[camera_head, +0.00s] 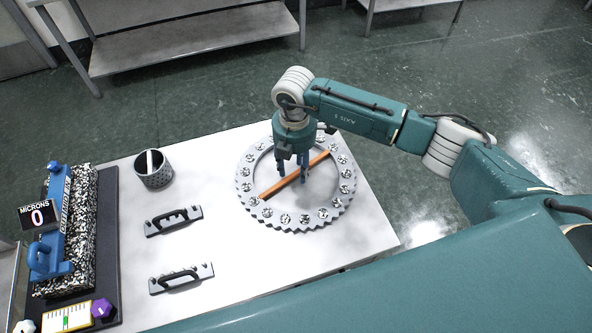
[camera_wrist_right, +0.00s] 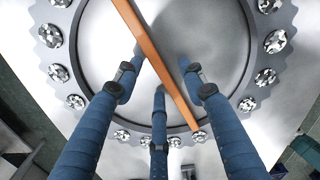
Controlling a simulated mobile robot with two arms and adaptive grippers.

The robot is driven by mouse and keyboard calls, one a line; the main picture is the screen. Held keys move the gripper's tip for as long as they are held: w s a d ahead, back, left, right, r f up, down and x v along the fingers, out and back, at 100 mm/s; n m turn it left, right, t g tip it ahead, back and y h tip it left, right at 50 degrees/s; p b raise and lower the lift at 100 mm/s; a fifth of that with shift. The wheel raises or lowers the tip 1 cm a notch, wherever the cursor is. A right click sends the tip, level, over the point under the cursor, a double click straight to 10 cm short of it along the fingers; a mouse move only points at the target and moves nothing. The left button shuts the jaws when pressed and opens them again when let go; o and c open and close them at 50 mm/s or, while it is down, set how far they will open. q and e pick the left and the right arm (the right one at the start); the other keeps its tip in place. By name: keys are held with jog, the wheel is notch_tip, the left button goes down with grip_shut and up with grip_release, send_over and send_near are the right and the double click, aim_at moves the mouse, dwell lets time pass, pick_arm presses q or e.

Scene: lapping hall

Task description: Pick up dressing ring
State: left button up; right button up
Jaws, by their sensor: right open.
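The dressing ring (camera_head: 327,202) is a flat grey ring with a toothed outer edge and several mottled round pads. It lies on the white table. An orange-brown bar (camera_head: 272,189) spans its opening from rim to rim. My right gripper (camera_head: 293,172) is over the ring's opening, close above the bar, with its fingers pointing down. In the right wrist view my right gripper (camera_wrist_right: 160,78) has its blue fingers spread and empty, with the bar (camera_wrist_right: 150,48) passing between the fingertips. The ring (camera_wrist_right: 58,92) surrounds them there. I cannot tell whether a finger touches the bar. My left gripper is out of view.
A granite block (camera_head: 84,240) with a blue gauge (camera_head: 50,252) and "MICRONS 0" display (camera_head: 38,214) is at the far left.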

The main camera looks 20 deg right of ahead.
jog(key=shift+f, duration=0.3)
grip_shut()
jog(key=shift+w+r, duration=0.15)
